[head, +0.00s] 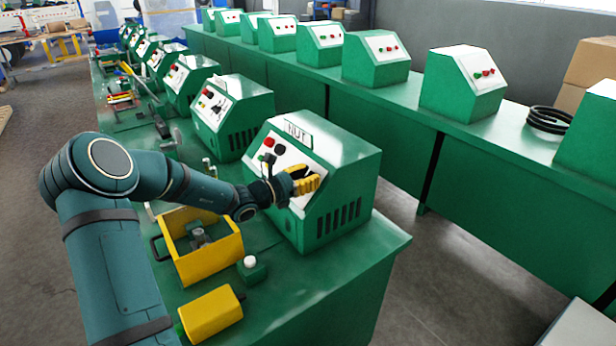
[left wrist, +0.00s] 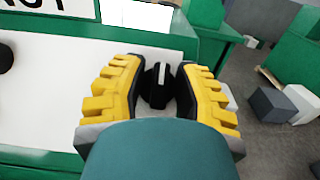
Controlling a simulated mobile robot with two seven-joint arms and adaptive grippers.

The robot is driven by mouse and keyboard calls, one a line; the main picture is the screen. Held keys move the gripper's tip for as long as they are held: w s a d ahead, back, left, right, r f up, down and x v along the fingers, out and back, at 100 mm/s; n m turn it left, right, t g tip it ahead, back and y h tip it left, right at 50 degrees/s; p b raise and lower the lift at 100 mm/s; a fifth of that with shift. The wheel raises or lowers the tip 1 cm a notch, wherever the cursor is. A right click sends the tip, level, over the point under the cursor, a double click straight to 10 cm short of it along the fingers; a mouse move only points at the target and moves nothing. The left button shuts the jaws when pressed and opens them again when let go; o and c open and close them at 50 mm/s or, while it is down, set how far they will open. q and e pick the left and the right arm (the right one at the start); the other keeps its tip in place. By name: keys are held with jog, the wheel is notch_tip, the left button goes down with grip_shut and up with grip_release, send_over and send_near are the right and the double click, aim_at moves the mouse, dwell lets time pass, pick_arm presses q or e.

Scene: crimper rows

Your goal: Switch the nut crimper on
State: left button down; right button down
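The nut crimper (head: 340,165) is a green box with a sloping white panel and a "NUT" label, near the front of the left table. Its panel has a red button (head: 269,142) and a black button (head: 280,150). My left gripper (head: 306,181) is at the panel's lower right. In the left wrist view its yellow fingers (left wrist: 160,90) stand on either side of a black knob (left wrist: 159,84) with a white mark. I cannot tell whether they touch it. In the head view the gripper hides this knob. My right gripper is not in view.
A yellow open box (head: 212,262), a yellow block (head: 211,313) and a small green block with a white top (head: 252,268) lie left of the crimper. More green machines (head: 232,115) line this table and the long bench (head: 465,135) behind. A gap of floor separates the two.

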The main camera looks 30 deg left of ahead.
pick_arm(q)
jog(key=shift+s+m+h, duration=0.1)
jog(key=shift+m+h, duration=0.3)
jog(key=m+g+h, duration=0.1)
jog(key=m, duration=0.1)
jog(key=m+g+h+p, duration=0.1)
jog(key=m, duration=0.1)
jog(key=shift+d+f, duration=0.1)
jog(key=m+g+h, duration=0.1)
jog(key=m+g, duration=0.1)
jog(key=m, duration=0.1)
jog(key=m+g+h+p, duration=0.1)
jog(key=m+h, duration=0.1)
jog(key=m, duration=0.1)
jog(key=shift+g, duration=0.4)
jog(key=m+g, duration=0.2)
jog(key=m, duration=0.1)
jog(key=m+g, duration=0.2)
jog(key=m, duration=0.1)
jog(key=shift+f+p, duration=0.1)
jog(key=shift+p, duration=0.3)
jog(key=shift+s+m+g+y+p, duration=0.15)
jog(key=shift+m+g+y+p, duration=0.3)
jog(key=shift+m+g, duration=1.6)
jog(key=shift+f+m+t, duration=0.1)
jog(key=shift+m+t, duration=0.15)
jog(key=shift+m, duration=0.3)
